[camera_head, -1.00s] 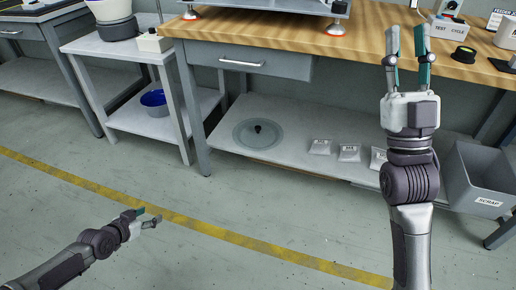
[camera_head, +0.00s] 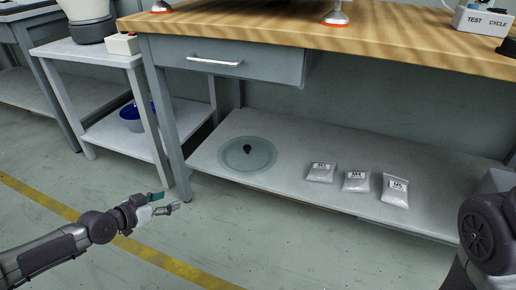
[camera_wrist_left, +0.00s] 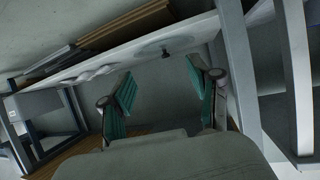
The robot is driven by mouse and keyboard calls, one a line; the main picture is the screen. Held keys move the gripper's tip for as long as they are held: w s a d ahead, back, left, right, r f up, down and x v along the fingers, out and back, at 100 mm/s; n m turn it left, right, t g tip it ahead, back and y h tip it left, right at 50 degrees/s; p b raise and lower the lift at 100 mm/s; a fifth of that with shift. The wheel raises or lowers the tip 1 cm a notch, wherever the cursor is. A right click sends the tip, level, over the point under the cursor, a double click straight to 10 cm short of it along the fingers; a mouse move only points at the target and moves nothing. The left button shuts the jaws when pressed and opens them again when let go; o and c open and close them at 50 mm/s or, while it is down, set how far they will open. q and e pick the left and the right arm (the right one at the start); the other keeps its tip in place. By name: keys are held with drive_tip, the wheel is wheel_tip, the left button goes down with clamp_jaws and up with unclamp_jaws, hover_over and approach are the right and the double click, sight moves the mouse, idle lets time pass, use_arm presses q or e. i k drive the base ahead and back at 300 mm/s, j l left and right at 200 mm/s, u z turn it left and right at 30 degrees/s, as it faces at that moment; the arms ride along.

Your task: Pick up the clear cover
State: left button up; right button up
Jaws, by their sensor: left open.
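The clear cover (camera_head: 236,157) is a round, see-through disc with a dark knob (camera_head: 247,149) on top. It lies flat on the grey lower shelf under the workbench. It also shows in the left wrist view (camera_wrist_left: 152,48), beyond my fingers. My left gripper (camera_head: 170,203) is open and empty, out over the floor in front of the shelf, to the lower left of the cover and apart from it. Its green finger pads (camera_wrist_left: 160,92) stand wide apart in the left wrist view. My right arm shows only as a dark joint at the right edge; its gripper is out of frame.
Several labelled bags (camera_head: 355,181) lie on the shelf right of the cover. The wooden benchtop (camera_head: 260,35) and its drawer (camera_head: 225,60) overhang the shelf. A bench leg (camera_head: 166,120) stands at the shelf's left end. A side table (camera_head: 85,55) with a blue bowl (camera_head: 131,118) is farther left.

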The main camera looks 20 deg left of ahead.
sight(247, 156)
drive_tip(key=i+l, duration=0.2)
drive_tip(key=i, duration=0.25)
drive_tip(key=i+l, duration=0.2)
drive_tip(key=i, duration=0.25)
